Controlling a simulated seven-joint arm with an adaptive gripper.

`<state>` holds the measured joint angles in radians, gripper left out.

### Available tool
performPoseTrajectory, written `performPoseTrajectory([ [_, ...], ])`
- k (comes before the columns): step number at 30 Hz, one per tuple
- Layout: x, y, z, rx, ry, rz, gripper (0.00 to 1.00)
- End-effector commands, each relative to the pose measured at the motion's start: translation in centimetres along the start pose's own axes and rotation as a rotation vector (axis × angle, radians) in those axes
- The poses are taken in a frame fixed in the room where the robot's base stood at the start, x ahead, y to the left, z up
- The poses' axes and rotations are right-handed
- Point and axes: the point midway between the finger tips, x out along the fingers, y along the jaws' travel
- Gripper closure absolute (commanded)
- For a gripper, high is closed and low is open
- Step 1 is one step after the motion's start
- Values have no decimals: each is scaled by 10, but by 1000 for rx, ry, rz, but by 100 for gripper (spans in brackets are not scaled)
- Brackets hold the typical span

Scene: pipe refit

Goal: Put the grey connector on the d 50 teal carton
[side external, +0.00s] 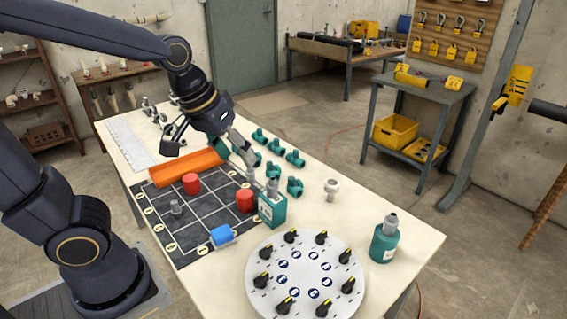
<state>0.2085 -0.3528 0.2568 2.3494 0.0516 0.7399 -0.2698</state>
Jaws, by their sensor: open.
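A teal carton (271,212) with a pale label stands on the table at the mat's right edge. A grey piece (272,187) stands upright on its top; I cannot tell whether it is a connector or the carton's own cap. My gripper (247,162) is open, pointing down just behind and left of the carton, above the mat's far right corner. Its fingertips are small and partly merge with what lies behind them. The "d 50" marking is too small to read.
Red cylinders (191,184), a blue piece (222,235) and an orange pipe (187,168) lie on or by the mat. Several teal fittings (295,158) are behind. A white dial disc (305,268), teal bottle (384,244) and pale fitting (331,188) stand nearer the right.

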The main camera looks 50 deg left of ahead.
Motion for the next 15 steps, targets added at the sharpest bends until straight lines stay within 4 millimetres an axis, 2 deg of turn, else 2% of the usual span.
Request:
performPoseTrajectory([
  [1, -18, 0, 14, 54, 29, 14, 40],
  [3, -34, 1, 33, 137, 55, 17, 40],
  [6, -48, 0, 53, 228, 82, 1, 40],
  [10, -54, 0, 67, 289, 97, -17, 40],
  [15, -55, 0, 69, 301, 98, -20, 40],
])
